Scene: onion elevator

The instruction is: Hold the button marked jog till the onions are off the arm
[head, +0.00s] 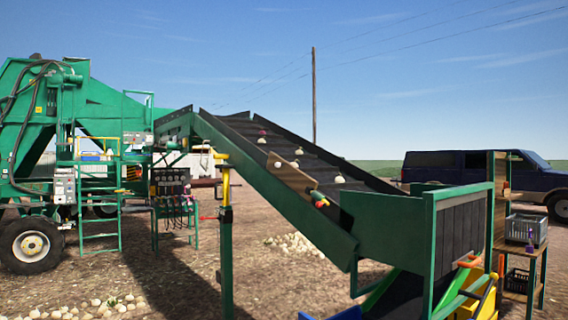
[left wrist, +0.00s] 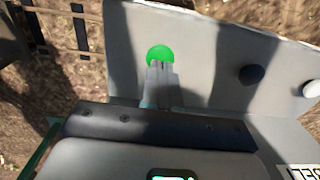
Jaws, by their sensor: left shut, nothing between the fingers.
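In the head view the elevator arm (head: 270,175) slopes down from upper left to lower right, with several pale onions (head: 340,179) and one reddish onion (head: 262,132) on its dark belt. In the left wrist view my left gripper (left wrist: 160,68) is shut and empty. Its fingertips overlap the lower edge of a round green button (left wrist: 160,52) on a grey panel. I cannot tell whether they touch or press it. No jog marking is readable on the button. My right gripper is not in view.
The grey panel (left wrist: 210,45) also carries a black button (left wrist: 251,74) and a white one (left wrist: 311,88). A partly cut-off label (left wrist: 302,172) shows at lower right. In the head view, onions (head: 110,306) lie on the ground and a grey crate (head: 525,229) stands at right.

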